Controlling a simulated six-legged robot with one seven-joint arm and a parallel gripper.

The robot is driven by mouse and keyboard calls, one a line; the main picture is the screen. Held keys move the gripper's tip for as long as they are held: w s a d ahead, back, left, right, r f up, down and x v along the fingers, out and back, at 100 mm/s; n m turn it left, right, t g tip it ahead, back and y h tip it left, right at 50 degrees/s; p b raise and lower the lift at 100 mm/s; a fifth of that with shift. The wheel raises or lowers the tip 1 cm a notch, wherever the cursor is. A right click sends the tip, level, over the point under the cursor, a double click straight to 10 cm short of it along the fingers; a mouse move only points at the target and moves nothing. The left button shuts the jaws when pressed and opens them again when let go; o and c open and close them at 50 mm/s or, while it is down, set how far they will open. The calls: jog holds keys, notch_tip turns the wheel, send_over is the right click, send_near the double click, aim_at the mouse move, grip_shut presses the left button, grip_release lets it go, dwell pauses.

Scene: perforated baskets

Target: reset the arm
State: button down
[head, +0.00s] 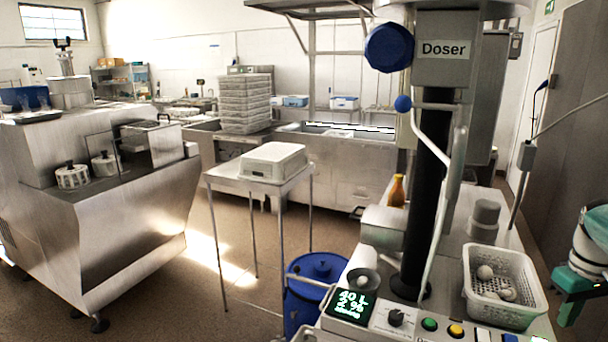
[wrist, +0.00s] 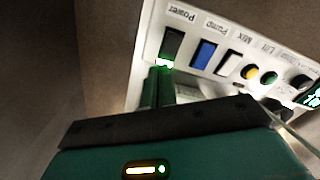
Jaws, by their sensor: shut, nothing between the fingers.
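My gripper (head: 568,312) shows at the right edge of the head view, beside the doser machine and to the right of the white basket. Its green and dark fingers are shut with nothing between them. In the wrist view the gripper (wrist: 162,88) points at the control panel (wrist: 222,50), close to the dark Power switch (wrist: 172,43). A green light shows at the foot of that switch. I cannot tell whether the fingertips touch the panel. Part of my white and green arm (head: 590,245) shows at the right edge of the head view.
A white perforated basket (head: 480,303) holding several white balls stands on the doser's steel top. The doser's dark column (head: 428,190) rises beside it. Open floor lies farther left.

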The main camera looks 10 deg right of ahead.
jog(key=w+a+r+t+h, duration=0.1)
jog(key=w+a+r, duration=0.1)
jog(key=a, duration=0.9)
jog(key=w+a+r+h, duration=0.1)
jog(key=a+r, duration=0.1)
jog(key=a, duration=0.9)
jog(key=s+a+f+t+y, duration=0.1)
jog(key=s+a+t, duration=0.1)
jog(key=s+a, duration=0.3)
jog(key=s+a+f+t+y, duration=0.1)
jog(key=s+a, duration=0.4)
jog(key=a, duration=0.9)
jog(key=shift+s+f+t, duration=0.3)
jog(key=shift+f+t, duration=0.5)
